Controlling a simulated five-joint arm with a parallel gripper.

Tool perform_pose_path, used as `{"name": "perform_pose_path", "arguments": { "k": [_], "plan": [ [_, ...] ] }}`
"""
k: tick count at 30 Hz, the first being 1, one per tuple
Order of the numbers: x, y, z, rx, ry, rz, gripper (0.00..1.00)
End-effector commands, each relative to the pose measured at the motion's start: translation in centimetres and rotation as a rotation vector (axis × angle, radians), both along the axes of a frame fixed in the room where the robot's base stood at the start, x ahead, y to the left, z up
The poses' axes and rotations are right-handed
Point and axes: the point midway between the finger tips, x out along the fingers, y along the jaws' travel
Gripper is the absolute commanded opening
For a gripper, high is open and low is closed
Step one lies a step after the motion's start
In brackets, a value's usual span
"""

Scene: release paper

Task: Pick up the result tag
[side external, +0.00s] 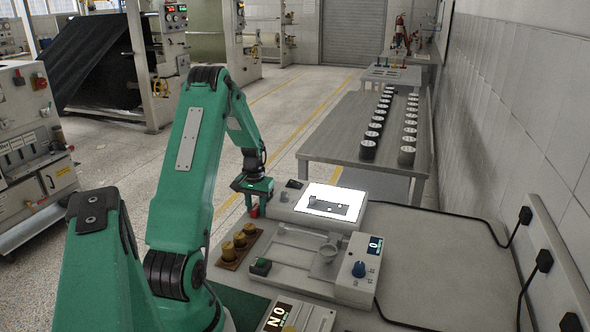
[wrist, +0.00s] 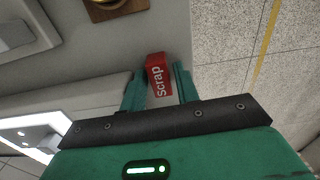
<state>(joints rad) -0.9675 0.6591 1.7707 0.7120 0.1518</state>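The result tag is a small red block marked "Scrap" (wrist: 158,76) in the wrist view. It sits between the two fingers of my gripper (wrist: 157,80). A thin gap seems to show at its right side, so the fingers look open around it. In the side view my gripper (side external: 257,200) points down at the left edge of the bench, with a bit of red tag (side external: 254,211) just below it. The rest of the tag is hidden there by my gripper.
A device with a lit white panel (side external: 330,200) stands right beside my gripper. A wooden block with several brass weights (side external: 228,257) is in front. A scale with a blue knob (side external: 359,269) is further right. The bench (side external: 450,265) is clear at right.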

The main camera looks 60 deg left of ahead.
Motion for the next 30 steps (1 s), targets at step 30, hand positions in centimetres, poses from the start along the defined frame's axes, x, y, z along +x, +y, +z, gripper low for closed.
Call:
{"name": "perform_pose_path", "arguments": {
  "k": [30],
  "plan": [
    [0.0,0.1,1.9,0.003,-0.001,0.000,0.00]
  ]
}}
